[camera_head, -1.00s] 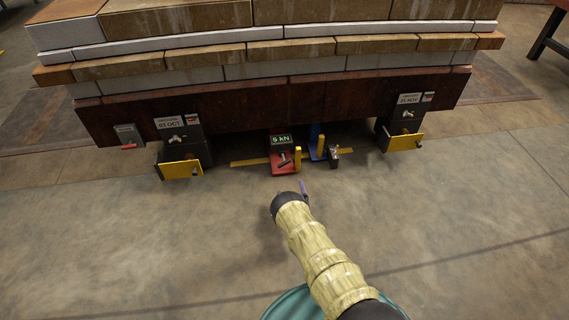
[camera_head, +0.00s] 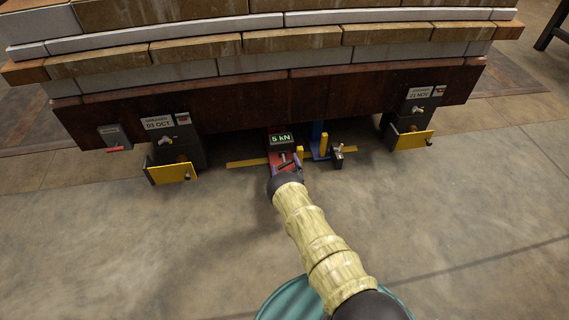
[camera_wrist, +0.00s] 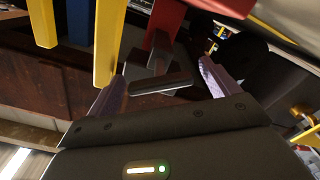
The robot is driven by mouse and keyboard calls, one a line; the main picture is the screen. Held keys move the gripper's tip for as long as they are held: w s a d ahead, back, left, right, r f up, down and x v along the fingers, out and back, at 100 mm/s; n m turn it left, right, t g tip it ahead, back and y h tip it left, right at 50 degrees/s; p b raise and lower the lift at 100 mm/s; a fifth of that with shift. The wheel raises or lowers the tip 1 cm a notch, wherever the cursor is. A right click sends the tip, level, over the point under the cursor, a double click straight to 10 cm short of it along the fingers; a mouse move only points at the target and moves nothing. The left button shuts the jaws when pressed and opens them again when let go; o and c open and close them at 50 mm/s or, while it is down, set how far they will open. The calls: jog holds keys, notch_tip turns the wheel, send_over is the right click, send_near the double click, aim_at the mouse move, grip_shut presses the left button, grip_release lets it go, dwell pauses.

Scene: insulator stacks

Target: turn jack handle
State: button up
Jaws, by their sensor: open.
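A red jack (camera_head: 273,157) with a black display reading 5 kN (camera_head: 281,139) stands on the floor under the edge of the rusty beam. Its dark bar-shaped handle (camera_wrist: 162,83) shows in the wrist view below the jack's red part (camera_wrist: 160,35). My gripper (camera_wrist: 163,66) is open, with one purple finger on each side of the handle. I cannot tell whether either finger touches it.
A yellow post (camera_wrist: 108,40) stands close by my left finger in the wrist view. A blue jack (camera_head: 319,146) is right of the red one. Black boxes with yellow plates (camera_head: 172,173) (camera_head: 411,140) flank them. Open floor (camera_head: 130,260) lies in front.

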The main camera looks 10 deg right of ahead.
jog(key=shift+w, duration=0.1)
jog(key=c, duration=1)
jog(key=shift+m, duration=0.5)
jog(key=m+p, duration=0.1)
jog(key=m, duration=0.1)
jog(key=shift+m, duration=0.3)
jog(key=m, duration=0.3)
jog(key=shift+m+p, duration=0.3)
jog(key=shift+p, duration=0.1)
jog(key=m, duration=0.6)
jog(key=shift+m, duration=0.3)
